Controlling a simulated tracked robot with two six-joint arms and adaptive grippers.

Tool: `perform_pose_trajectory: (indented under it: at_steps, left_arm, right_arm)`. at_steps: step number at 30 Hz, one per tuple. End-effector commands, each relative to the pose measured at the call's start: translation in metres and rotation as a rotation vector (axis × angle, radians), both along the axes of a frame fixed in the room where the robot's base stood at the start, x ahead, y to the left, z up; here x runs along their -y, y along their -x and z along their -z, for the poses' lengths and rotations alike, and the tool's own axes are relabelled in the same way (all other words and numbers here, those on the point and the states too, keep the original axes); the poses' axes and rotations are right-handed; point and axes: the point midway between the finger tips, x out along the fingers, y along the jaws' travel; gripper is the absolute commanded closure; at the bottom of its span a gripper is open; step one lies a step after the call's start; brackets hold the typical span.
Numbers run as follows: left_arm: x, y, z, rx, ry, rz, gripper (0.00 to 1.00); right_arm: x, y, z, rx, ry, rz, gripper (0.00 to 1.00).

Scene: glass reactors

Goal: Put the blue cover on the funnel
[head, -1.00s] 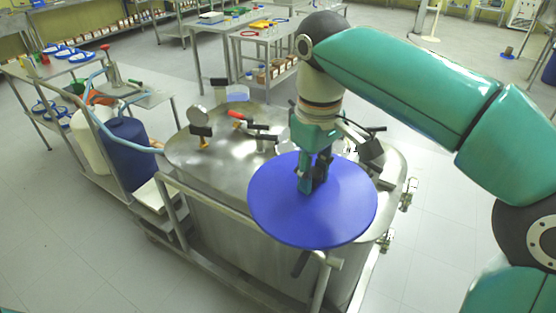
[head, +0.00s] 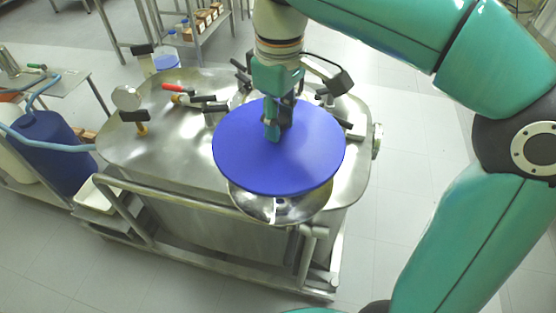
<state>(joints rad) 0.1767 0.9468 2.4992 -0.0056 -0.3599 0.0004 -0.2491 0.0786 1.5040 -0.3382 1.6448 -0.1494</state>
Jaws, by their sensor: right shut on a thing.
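The blue cover (head: 280,165) is a flat round disc. The funnel (head: 285,209) is a shiny steel bowl at the front right of the steel reactor. It shows only as a rim below the cover's front edge; the cover hides the rest. The cover sits toward the back of the funnel in the picture, and I cannot tell whether the two touch. My left gripper is not in view.
The steel reactor top (head: 165,150) carries a gauge (head: 127,97), a red-handled valve (head: 172,87) and several black-handled clamps around the cover. A steel rail (head: 180,192) runs along the front. A blue drum (head: 45,150) stands at the left. Floor at the right is clear.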

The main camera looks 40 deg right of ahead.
Motion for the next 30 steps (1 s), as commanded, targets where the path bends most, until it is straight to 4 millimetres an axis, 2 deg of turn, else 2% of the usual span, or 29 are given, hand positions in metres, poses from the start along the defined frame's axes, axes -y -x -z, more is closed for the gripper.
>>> perform_pose_trajectory:
  at_steps: [1,6,13,19,22,30]
  left_arm:
    - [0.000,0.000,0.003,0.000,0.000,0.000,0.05]
    - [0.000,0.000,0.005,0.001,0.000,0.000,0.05]
    - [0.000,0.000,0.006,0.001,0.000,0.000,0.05]
    - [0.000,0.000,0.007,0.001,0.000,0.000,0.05]
    - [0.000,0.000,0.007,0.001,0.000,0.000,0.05]
    - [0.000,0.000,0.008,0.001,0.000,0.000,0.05]
  right_arm:
    - [0.000,0.001,0.015,-0.004,0.001,0.000,1.00]
    - [-0.001,0.000,0.047,-0.003,0.000,-0.003,1.00]
    - [-0.001,-0.001,0.065,-0.001,0.000,-0.004,1.00]
    - [-0.001,0.000,0.091,-0.002,0.001,-0.004,1.00]
    - [-0.002,-0.001,0.097,0.000,0.000,-0.005,1.00]
    - [-0.002,-0.001,0.098,0.001,0.000,-0.005,1.00]
